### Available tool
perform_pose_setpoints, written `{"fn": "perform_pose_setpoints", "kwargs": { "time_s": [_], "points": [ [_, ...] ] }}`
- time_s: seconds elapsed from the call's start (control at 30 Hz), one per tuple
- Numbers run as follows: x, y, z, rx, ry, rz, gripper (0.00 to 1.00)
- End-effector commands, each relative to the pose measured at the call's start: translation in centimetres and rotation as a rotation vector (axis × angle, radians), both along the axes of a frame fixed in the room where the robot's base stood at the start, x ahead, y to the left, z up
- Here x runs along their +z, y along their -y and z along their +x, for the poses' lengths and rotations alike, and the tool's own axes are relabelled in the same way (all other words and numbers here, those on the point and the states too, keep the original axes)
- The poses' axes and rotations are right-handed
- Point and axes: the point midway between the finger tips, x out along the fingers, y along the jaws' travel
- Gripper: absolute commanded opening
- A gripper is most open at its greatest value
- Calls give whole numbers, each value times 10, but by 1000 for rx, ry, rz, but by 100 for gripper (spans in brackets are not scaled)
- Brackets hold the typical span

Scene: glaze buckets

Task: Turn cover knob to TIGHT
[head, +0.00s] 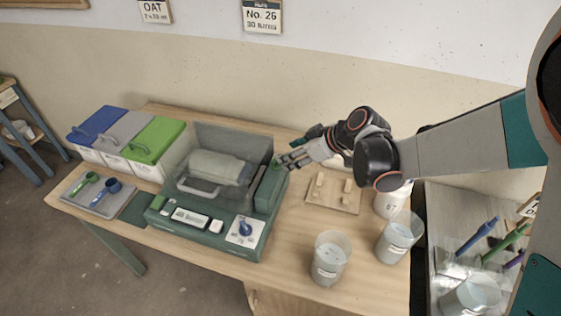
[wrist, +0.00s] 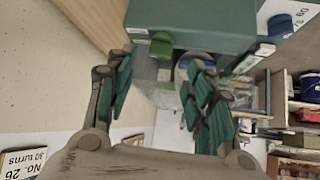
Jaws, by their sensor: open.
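A green machine (head: 205,232) with a clear cover (head: 232,142) stands on the table. A pale roller-like drum (head: 215,167) shows inside the cover. A blue knob (head: 245,229) sits on a white dial plate at its front right; this knob also shows in the wrist view (wrist: 280,24). A small green knob-like part (wrist: 161,46) shows on the machine's side in the wrist view, between my fingers and beyond their tips. I cannot read a TIGHT mark. My gripper (head: 283,161) (wrist: 160,72) is open and empty at the machine's right side.
A wooden board with pegs (head: 333,203) and clear buckets (head: 329,259) (head: 399,238) stand right of the machine. Lidded bins (head: 155,139) and a grey tray with scoops (head: 121,205) are at left. Bare tabletop lies between the machine and the board.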

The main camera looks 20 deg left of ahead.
Motion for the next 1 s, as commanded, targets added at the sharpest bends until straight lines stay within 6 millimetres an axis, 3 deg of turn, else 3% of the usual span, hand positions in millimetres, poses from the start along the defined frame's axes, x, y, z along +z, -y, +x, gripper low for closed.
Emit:
{"fn": "perform_pose_setpoints", "kwargs": {
  "time_s": [0.1, 0.3, 0.77, 1.0],
  "points": [
    [-19, -17, 2, 2, -1, 0, 48],
    [-38, -37, 6, 1, 0, -1, 48],
    [-46, -45, 7, 0, 0, 0, 48],
    [-46, -45, 7, 0, 0, 0, 4]
  ]
}}
